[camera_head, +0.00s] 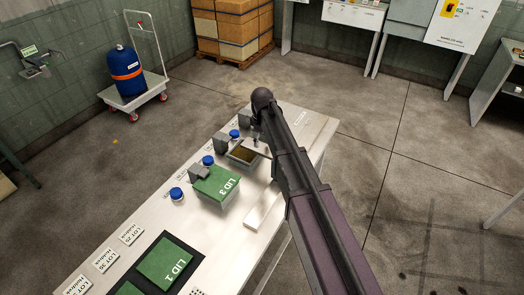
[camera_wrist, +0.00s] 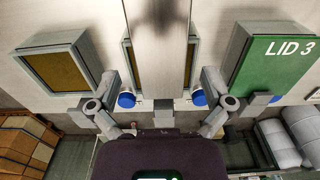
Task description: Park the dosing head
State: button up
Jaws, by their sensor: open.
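My gripper (camera_head: 257,130) is over the bench beside an open bin. In the wrist view its two fingers (camera_wrist: 161,84) are spread wide. A long pale metal bar (camera_wrist: 160,45) runs between them and over the middle bin (camera_wrist: 128,55), which holds brown material. The bar may be the dosing head, but I cannot tell for sure. A small grey block (camera_wrist: 163,112) is at its near end, between the fingers. I see no contact between fingers and bar. In the head view a metal plate (camera_head: 259,145) partly covers the open bin, and my arm hides what lies behind it.
The green LID 3 (camera_head: 215,185) covers the neighbouring bin. Another open bin (camera_wrist: 58,62) is at left in the wrist view. Blue caps (camera_head: 208,160) stand along the bench edge. LID 1 (camera_head: 165,262) lies on a dark mat. A trolley (camera_head: 140,92) stands apart; the floor between is clear.

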aim_at(262, 147)
jog(key=shift+f+b, duration=1.65)
jog(key=shift+f, duration=0.25)
jog(key=c, duration=1.1)
